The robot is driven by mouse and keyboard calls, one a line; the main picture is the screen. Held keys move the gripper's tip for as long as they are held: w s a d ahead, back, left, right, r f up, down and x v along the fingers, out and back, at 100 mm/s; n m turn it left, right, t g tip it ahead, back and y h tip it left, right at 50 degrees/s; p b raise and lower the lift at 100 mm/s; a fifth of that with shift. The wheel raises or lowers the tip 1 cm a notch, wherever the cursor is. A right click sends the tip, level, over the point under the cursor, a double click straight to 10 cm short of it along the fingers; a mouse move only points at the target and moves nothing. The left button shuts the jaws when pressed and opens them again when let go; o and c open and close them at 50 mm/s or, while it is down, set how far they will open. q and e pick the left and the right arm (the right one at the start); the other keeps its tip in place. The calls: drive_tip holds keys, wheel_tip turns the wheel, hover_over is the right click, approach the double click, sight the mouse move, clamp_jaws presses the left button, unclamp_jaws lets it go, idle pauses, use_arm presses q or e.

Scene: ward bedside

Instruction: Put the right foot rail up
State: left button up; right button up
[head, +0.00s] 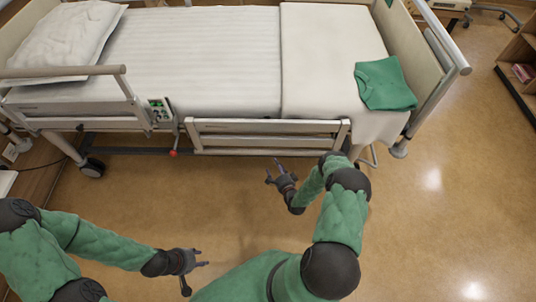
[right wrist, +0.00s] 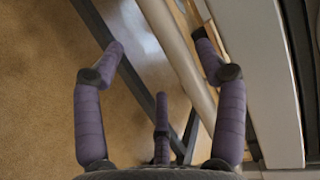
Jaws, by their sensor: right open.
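The foot rail (head: 265,136) on the near side of the bed is down, hanging low beside the mattress with its top bar below mattress level. My right gripper (head: 271,171) is in front of this rail, apart from it in the head view. In the right wrist view the right gripper (right wrist: 160,47) is open, with a pale bar (right wrist: 178,48) passing between and beyond its fingers; contact cannot be told. My left gripper (head: 203,257) is low at the bottom left, looks open and empty, and is far from the rail.
The head-end rail (head: 65,72) stands raised at the left. A control panel (head: 160,109) and a red-tipped lever (head: 173,153) are between the rails. A green folded cloth (head: 386,83) lies at the bed's foot end. The floor (head: 440,210) at right is clear.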

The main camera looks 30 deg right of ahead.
sight(268, 153)
drive_tip(key=b+x, duration=0.3)
drive_tip(key=x, duration=0.7)
drive_tip(key=shift+w+b, duration=0.2)
drive_tip(key=shift+b, duration=0.15)
clamp_jaws()
drive_tip(key=shift+s+a, duration=0.1)
